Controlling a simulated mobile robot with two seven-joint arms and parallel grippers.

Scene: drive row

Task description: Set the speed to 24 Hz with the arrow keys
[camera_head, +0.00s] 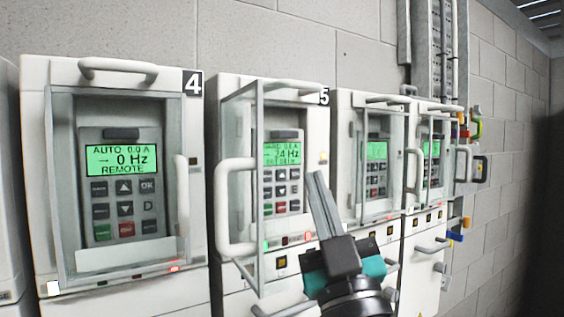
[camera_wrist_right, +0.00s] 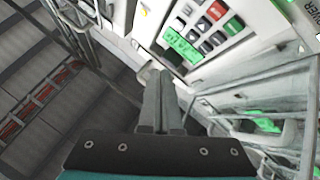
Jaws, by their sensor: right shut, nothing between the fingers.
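Drive 5 (camera_head: 230,92) has its glass door (camera_head: 243,170) swung open, with the door's white handle (camera_head: 224,200) on the left. Its green display (camera_head: 283,154) shows a middle line that looks like 24 Hz; the other lines are too small to read surely. Its keypad (camera_head: 281,190), with the arrow keys, is below the display and partly seen past the door edge. The keypad also shows in the right wrist view (camera_wrist_right: 212,32). My right gripper (camera_head: 318,176) is shut and empty, its tips just right of the keypad and apart from the keys. My left gripper is out of view.
Drive 4 (camera_head: 40,95) stands left with its door closed, its display (camera_head: 121,159) reading AUTO, 0 Hz, REMOTE. More drives (camera_head: 350,100) stand to the right. The open door and its handle stick out left of my right gripper.

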